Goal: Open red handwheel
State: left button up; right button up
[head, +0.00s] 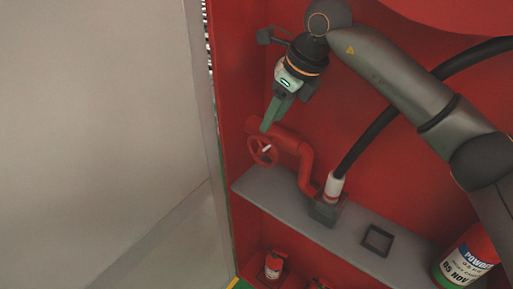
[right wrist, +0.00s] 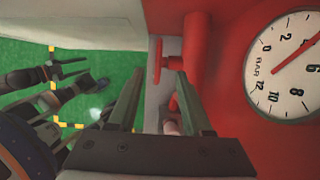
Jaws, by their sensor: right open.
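The red handwheel (head: 262,150) is a small spoked wheel on the end of a red pipe (head: 304,165) inside a red cabinet. In the right wrist view the handwheel (right wrist: 157,62) shows edge-on, beyond and between my fingers. My right gripper (head: 268,122) is just above the handwheel in the head view, pointing down at it. Its two fingers also show well apart and empty in the right wrist view (right wrist: 158,88). Whether a finger touches the rim cannot be told. A dark forked arm end (right wrist: 68,68) at the left of that view may be my left gripper; its jaws are unclear.
A grey shelf (head: 345,232) runs below the pipe, with a black hose (head: 375,129) rising from it. A red and white extinguisher (head: 465,262) stands at lower right. A pressure gauge (right wrist: 289,65) is beside my right gripper. A pale wall (head: 90,120) fills the left.

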aim_at(252, 156)
jog(key=p+x, duration=0.1)
jog(key=x, duration=1.1)
jog(key=shift+a, duration=0.1)
grip_shut()
